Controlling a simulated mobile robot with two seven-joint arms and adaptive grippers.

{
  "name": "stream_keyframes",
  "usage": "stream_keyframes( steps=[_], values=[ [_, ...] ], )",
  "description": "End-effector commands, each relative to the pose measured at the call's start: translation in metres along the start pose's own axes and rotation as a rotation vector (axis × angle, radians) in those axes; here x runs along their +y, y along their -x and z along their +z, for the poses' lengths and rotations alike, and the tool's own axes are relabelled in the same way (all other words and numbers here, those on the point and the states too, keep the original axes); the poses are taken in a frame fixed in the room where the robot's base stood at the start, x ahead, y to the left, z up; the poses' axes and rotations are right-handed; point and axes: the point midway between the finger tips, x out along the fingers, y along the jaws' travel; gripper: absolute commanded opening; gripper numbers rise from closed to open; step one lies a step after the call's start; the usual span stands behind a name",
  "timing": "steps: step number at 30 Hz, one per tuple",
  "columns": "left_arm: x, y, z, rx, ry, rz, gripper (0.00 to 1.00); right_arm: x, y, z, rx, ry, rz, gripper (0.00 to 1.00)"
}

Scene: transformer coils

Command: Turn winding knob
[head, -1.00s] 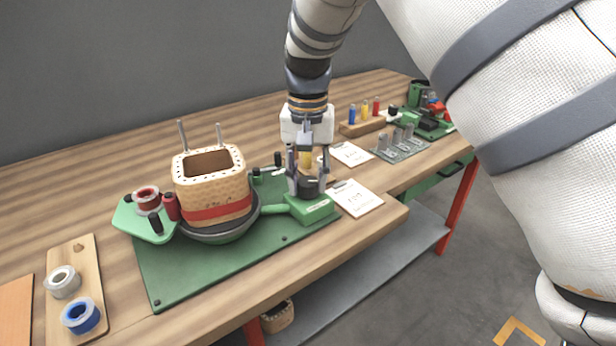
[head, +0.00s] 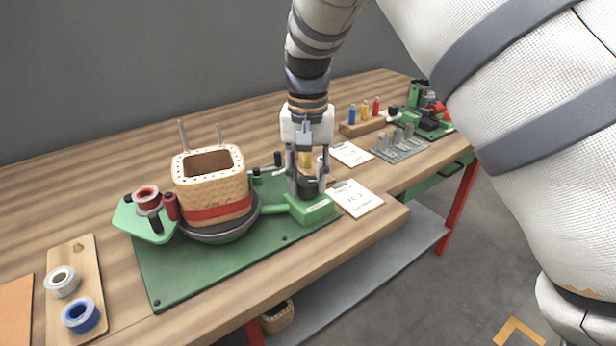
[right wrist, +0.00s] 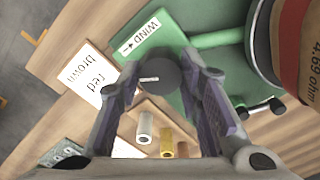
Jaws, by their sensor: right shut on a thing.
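The winding knob (right wrist: 157,76) is a dark round disc with a light line mark, on a green housing labelled WIND (right wrist: 152,42) with an arrow. In the head view the knob (head: 308,186) is partly hidden behind the fingers. My right gripper (head: 307,188) points down over the green housing (head: 313,209), its two fingers on either side of the knob, shut on it. The tan coil (head: 212,187) with a red band sits on a dark round base to the left, joined to the housing by a green bar. My left gripper is not in view.
The green base plate (head: 215,265) carries the winder. A red spool (head: 147,198) stands left of the coil. Paper cards (head: 355,198), a wooden rack of coloured pegs (head: 362,127) and a grey tray (head: 400,150) lie to the right. Tape rolls (head: 80,315) lie at front left.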

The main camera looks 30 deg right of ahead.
Motion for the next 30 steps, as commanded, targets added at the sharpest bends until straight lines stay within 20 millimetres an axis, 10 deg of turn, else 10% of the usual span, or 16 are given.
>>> stream_keyframes(
  steps=[5,6,9,20,30],
  values=[
    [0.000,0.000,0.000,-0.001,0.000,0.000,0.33,0.000,-0.002,0.002,-0.006,0.000,0.001,0.05],
    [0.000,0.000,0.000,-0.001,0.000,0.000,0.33,0.000,-0.002,0.002,-0.006,0.000,0.001,0.35],
    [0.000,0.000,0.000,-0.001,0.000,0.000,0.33,0.000,-0.002,0.001,-0.005,0.000,0.001,0.53],
    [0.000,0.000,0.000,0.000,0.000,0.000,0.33,-0.001,0.010,0.000,0.001,0.001,-0.002,0.53],
    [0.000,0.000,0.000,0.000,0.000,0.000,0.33,-0.001,0.096,0.000,0.001,0.000,-0.002,0.53]
  ],
)
